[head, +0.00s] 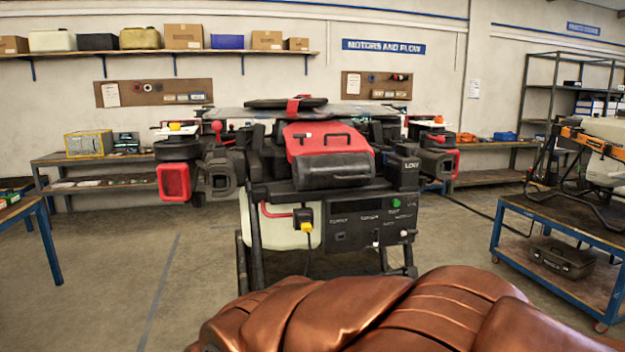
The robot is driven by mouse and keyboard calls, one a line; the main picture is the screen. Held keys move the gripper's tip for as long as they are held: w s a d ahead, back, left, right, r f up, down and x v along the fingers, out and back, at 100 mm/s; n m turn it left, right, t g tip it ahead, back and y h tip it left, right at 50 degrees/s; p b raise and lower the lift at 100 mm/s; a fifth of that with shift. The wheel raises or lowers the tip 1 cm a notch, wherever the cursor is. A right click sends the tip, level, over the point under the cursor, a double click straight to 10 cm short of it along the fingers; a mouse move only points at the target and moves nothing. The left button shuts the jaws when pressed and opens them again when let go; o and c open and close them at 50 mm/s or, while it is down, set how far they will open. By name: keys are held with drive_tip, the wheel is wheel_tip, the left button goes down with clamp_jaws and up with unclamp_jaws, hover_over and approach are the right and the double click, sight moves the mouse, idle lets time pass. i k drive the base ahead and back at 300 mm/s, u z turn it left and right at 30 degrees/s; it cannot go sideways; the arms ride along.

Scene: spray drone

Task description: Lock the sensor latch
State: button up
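The spray drone (330,180) stands upright in the middle of the head view, with a red and black pack (322,145) at its top front. A black control panel (372,226) with small switches and a green button is below. A yellow-and-black latch-like plug (304,224) with a red loop sits at the panel's left, over a pale tank. A red square frame (173,182) hangs at the left side, beside a dark round housing. I cannot tell which part is the sensor latch, or its state. My gripper is not in view.
A blue-framed cart (565,235) stands at the right with a black case (562,258) on its lower shelf. A workbench (95,158) runs along the back wall at left. A blue table leg (47,247) is at far left. The floor left of the drone is clear.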

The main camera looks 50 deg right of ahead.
sight(375, 233)
drive_tip(key=z, duration=1.5)
